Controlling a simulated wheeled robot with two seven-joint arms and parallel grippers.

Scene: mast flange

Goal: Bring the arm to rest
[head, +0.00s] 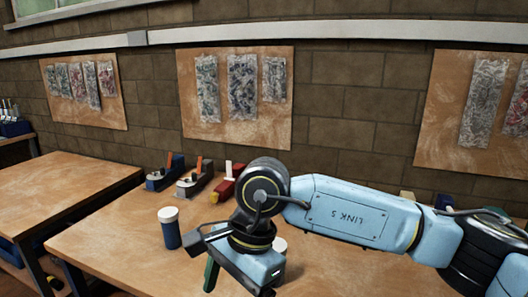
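My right arm (345,212), light blue with "LINK 5" on it, comes in from the right and reaches across the wooden table (120,240). Its wrist bends down to my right gripper (243,268), which hangs over the table in the lower middle. The fingertips are not clear, so I cannot tell if it is open or shut. A dark green piece (211,274) shows at its left side; I cannot tell if it is a finger or a separate thing. My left gripper is not in view.
A blue jar with a white lid (170,228) stands left of the gripper. Another white lid (279,245) is partly hidden behind the wrist. Blue, grey and red hand planes (195,179) stand at the table's back. A second table (60,185) is at left, mostly bare.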

